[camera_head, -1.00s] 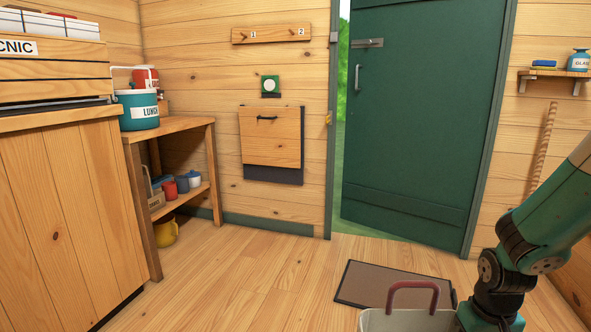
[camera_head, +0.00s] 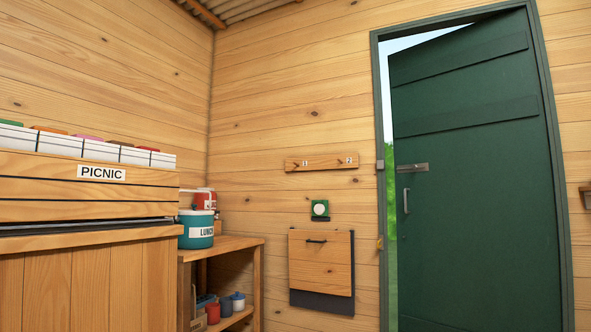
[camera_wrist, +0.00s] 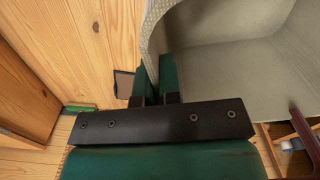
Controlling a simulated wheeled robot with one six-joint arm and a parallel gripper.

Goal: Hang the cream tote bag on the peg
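The cream tote bag (camera_wrist: 235,85) fills the upper right of the wrist view, with a dark red handle (camera_wrist: 305,138) at the right edge. My gripper (camera_wrist: 158,72) has its green fingers close together on either side of the bag's wall, shut on it near the rim. The head view does not show my gripper or the bag. A wooden peg rail (camera_head: 321,168) is on the back wall in the head view. It has peg 1 (camera_head: 297,163) at left and peg 2 (camera_head: 341,162) at right, both bare.
A green door (camera_head: 470,180) stands ajar right of the rail. Below the rail are a small green-framed dial (camera_head: 320,209) and a wooden flap (camera_head: 320,262). At left are a PICNIC crate (camera_head: 60,199) on a cabinet and a teal LUNCH tub (camera_head: 197,231) on a shelf.

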